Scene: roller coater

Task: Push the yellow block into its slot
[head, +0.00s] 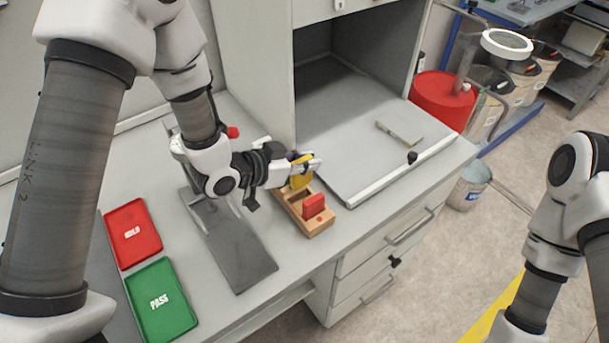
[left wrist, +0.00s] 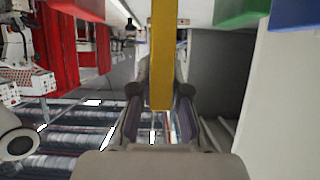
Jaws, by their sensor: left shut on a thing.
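The yellow block (head: 301,177) is gripped by my left gripper (head: 308,165) at the far end of the small wooden rack (head: 319,227). In the left wrist view the yellow block (left wrist: 162,50) stands between the two fingers, which are closed against it. A red block (head: 314,205) sits in the near part of the rack. The middle of the rack shows an open, empty recess. The block's lower edge is close to the rack's far end, and I cannot tell how deep it sits there. My right gripper is out of the frame.
A red HOLD tray (head: 132,232) and a green PASS tray (head: 161,300) lie left on the bench. A grey metal plate (head: 235,255) lies beside the rack. A cabinet bay with a brush (head: 392,132) stands behind at right. Free bench surface lies in front of the rack.

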